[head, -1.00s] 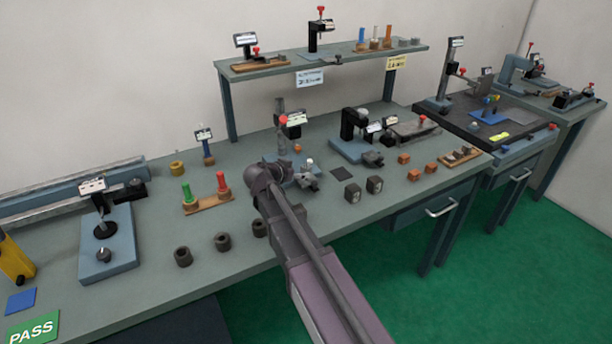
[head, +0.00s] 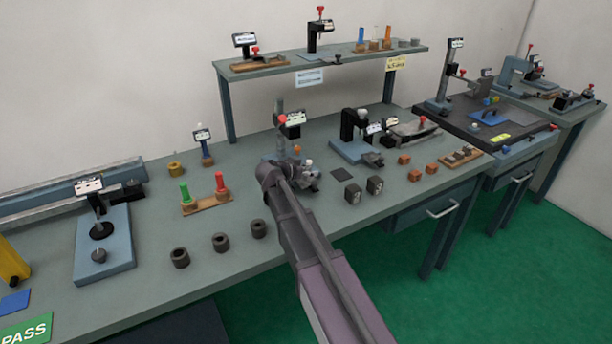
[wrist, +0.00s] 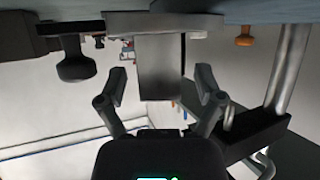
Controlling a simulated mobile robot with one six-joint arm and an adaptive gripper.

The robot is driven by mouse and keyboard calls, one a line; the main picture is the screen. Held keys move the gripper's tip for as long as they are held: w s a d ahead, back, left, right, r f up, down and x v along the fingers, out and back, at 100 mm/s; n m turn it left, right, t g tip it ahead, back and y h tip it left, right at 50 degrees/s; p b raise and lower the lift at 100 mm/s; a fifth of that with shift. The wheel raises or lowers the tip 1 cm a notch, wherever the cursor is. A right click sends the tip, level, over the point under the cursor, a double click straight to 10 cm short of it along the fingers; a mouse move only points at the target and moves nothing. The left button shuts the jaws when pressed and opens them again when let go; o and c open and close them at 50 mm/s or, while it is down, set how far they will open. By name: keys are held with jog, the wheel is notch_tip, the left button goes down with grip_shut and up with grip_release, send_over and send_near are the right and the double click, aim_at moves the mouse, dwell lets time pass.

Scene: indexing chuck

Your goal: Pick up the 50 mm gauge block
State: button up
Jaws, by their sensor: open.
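In the wrist view, which looks upside down, a plain grey rectangular block (wrist: 160,70) stands between the fingers of my gripper (wrist: 161,88). It looks like a gauge block, but I can read no size mark on it. My gripper is open, with one finger on each side of the block and a visible gap to both.
A dark knob (wrist: 76,63) and a shiny post (wrist: 289,65) flank the block in the wrist view. On the bench (head: 150,240) are several dark rings (head: 220,241), a wooden rack with green and red pins (head: 207,203), and two dark cubes (head: 375,185). A shelf (head: 330,57) stands behind.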

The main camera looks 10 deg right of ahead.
dwell(0.5)
grip_shut()
jog(key=shift+r, duration=0.15)
notch_tip(320, 180, up, 3)
jog(key=p, duration=0.3)
jog(key=shift+f, duration=0.2)
jog(key=s+a, duration=0.1)
jog(key=s, duration=0.4)
jog(key=s+a+r+p, duration=0.1)
jog(key=s, duration=0.4)
jog(key=s+a+r+p, duration=0.1)
jog(key=s+a, duration=0.1)
jog(key=s, duration=0.3)
jog(key=shift+s+a+r, duration=0.1)
jog(key=shift+s, duration=0.1)
